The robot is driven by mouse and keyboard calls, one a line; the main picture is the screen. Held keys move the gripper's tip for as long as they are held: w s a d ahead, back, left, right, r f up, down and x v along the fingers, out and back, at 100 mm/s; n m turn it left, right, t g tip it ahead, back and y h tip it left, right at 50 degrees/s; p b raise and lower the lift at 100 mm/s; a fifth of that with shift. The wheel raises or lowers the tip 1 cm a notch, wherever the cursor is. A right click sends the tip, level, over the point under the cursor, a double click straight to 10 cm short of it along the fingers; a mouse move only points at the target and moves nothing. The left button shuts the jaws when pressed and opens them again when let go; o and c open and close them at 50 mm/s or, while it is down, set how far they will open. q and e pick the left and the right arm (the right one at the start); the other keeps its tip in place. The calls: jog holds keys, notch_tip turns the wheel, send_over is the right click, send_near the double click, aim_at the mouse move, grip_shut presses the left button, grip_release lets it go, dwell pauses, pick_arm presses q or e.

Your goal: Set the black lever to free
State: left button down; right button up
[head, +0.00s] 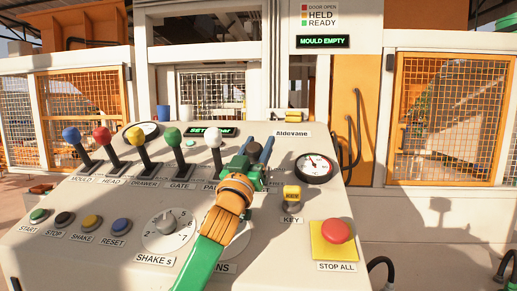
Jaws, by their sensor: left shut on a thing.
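A row of levers with coloured knobs stands on the sloped console (105,200). My left gripper (256,150), green and orange with blue fingers, reaches over the right end of this row, past the white-knobbed lever (214,150). Its fingers are shut on a dark knob (253,149), which I take to be the black lever. Most of that lever, its slot and its label are hidden behind the gripper, so its setting cannot be read. My right gripper is not in view.
Blue, red, yellow and green levers (172,143) stand to the left. A gauge (315,167), a yellow key switch (292,196) and a red stop button (336,231) lie to the right. A display (322,42) reads MOULD EMPTY. Mesh guards stand behind.

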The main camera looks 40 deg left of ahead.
aim_at(253, 158)
pick_arm(q)
jog(key=shift+s+d+f, duration=0.1)
jog(key=shift+s, duration=0.05)
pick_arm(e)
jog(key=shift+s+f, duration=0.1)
pick_arm(q)
jog(key=c, duration=0.5)
grip_release()
jog(key=shift+o, duration=0.9)
jog(key=shift+s+d, duration=0.1)
jog(key=shift+s, duration=0.1)
jog(key=shift+s+d+r, duration=0.1)
jog(key=shift+s+r, duration=0.1)
jog(key=shift+r, duration=0.05)
jog(key=shift+s+f+b, duration=0.1)
jog(key=shift+f+b, duration=0.25)
jog(key=b+v, duration=0.3)
jog(key=v, duration=0.2)
jog(key=shift+s+d+f, duration=0.1)
jog(key=shift+s+d, duration=0.05)
jog(key=shift+s, duration=0.1)
jog(key=shift+s+d+f, duration=0.15)
jog(key=shift+s, duration=0.35)
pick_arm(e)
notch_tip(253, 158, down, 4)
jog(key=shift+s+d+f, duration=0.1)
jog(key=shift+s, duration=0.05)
